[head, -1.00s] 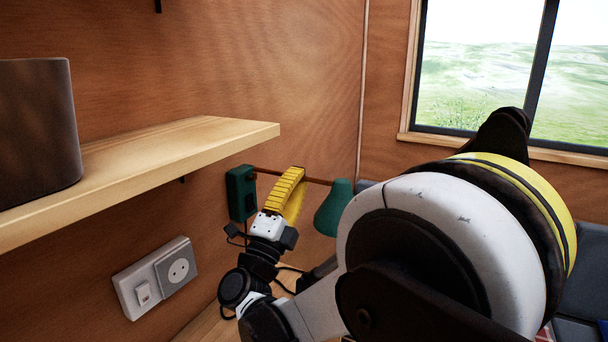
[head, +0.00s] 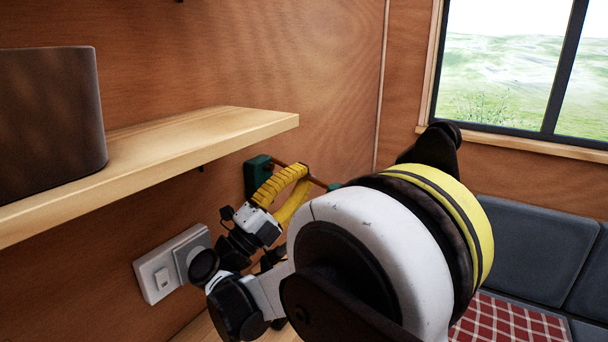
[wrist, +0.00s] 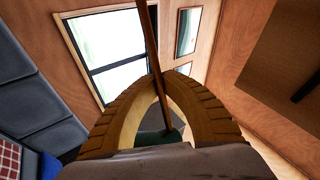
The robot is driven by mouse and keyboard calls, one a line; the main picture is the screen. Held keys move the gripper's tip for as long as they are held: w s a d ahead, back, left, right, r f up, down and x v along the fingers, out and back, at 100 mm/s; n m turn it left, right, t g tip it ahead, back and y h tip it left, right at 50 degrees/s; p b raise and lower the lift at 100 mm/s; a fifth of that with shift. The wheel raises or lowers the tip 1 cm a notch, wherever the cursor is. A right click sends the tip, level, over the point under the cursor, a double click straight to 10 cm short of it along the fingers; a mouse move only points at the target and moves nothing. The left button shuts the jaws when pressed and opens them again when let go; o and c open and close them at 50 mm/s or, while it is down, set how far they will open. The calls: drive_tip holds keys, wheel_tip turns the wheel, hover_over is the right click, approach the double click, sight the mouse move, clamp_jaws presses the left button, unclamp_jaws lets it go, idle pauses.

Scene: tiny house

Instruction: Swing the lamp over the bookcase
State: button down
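The lamp has a green wall mount (head: 257,176) and a thin brown rod (head: 318,182) leading right from it. Only a sliver of its green shade (head: 334,187) shows beside my arm in the head view. In the wrist view, the rod (wrist: 150,40) runs down between my fingertips, with the green shade (wrist: 158,137) behind the fingers. My gripper (head: 304,172) has curved yellow fingers, and its tips (wrist: 159,82) close around the rod. No bookcase can be clearly identified; a wooden shelf (head: 220,124) juts from the wall at the left.
A dark box (head: 50,120) stands on the shelf, above and left of my gripper. A socket and switch plate (head: 172,263) is on the wall below. Right of my arm are a window (head: 510,70), grey cushions (head: 535,245) and a red checked cloth (head: 510,322).

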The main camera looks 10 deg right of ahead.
drive_tip(key=c, duration=1.5)
unclamp_jaws()
drive_tip(key=shift+c, duration=0.2)
